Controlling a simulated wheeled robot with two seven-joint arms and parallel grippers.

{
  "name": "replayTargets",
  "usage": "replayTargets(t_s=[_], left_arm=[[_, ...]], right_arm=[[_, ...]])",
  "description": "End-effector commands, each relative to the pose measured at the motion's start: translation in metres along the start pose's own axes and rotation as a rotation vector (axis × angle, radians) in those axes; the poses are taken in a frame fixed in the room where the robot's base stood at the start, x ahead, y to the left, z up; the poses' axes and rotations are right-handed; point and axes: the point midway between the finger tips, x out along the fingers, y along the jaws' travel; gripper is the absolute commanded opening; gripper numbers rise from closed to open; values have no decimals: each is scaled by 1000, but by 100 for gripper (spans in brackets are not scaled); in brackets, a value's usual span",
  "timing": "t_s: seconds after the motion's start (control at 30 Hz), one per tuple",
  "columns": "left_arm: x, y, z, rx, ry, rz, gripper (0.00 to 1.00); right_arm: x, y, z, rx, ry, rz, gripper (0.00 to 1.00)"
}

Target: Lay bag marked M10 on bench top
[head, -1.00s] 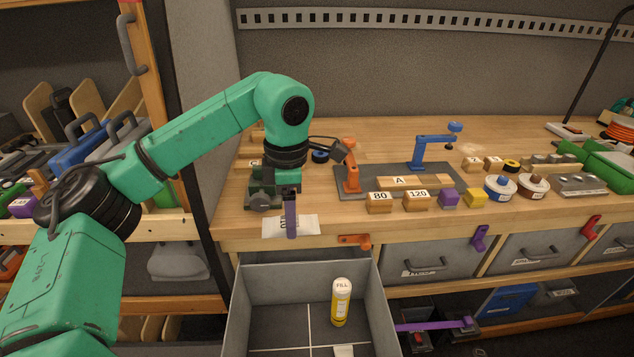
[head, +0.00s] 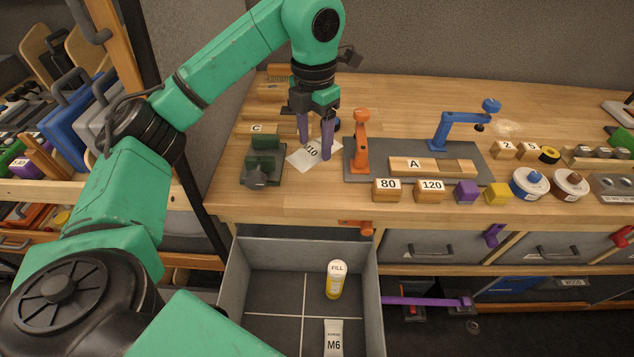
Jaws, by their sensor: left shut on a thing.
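The white bag marked M10 (head: 309,154) is at the left part of the wooden bench top (head: 330,207), between the dark green vise and the orange clamp post. My left gripper (head: 315,149) points down at it, with its two purple fingers at the bag, shut on it. The bag looks flat and at or just above the wood; I cannot tell whether it touches. The fingers hide part of it. My right gripper is not in view.
The dark green vise (head: 262,168) stands left of the bag and the orange clamp post (head: 361,142) right. An open grey drawer (head: 232,285) below holds a yellow FILL tube (head: 335,280) and an M6 bag (head: 333,339). Bare wood lies along the front edge.

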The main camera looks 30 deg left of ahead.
Motion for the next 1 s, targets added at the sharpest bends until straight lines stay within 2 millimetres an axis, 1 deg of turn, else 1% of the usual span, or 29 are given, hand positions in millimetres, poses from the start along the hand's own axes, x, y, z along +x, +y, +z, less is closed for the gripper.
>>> replayTargets(t_s=[0.03, 0.07, 0.1, 0.13, 0.2, 0.27, 0.43, 0.53, 0.77, 0.8, 0.87, 1.0], left_arm=[[22, -1, -1, 2, 8, -3, 3], [31, -1, -1, 1, 7, -2, 3], [37, 0, -1, 0, 7, 0, 3], [44, 0, -1, 0, 7, 0, 3], [59, 0, -1, 0, 3, 1, 3], [68, 0, 0, 0, 3, 1, 3], [99, 0, -1, 0, 4, 1, 3], [108, 0, 0, 1, 0, 1, 3], [111, 0, 0, 1, 0, 1, 3], [111, 0, 0, 1, 0, 1, 73], [110, 0, 0, 1, 0, 1, 96], [110, 0, 0, 1, 0, 1, 96]], right_arm=[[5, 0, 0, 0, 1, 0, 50], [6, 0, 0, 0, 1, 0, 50], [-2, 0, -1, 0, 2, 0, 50], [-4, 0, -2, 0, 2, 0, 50], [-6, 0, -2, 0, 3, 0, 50], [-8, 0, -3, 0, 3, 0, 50], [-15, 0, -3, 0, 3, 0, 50], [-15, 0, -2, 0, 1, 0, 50], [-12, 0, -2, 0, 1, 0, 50], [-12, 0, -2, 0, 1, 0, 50], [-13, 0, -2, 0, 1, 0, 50], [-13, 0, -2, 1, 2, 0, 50]])
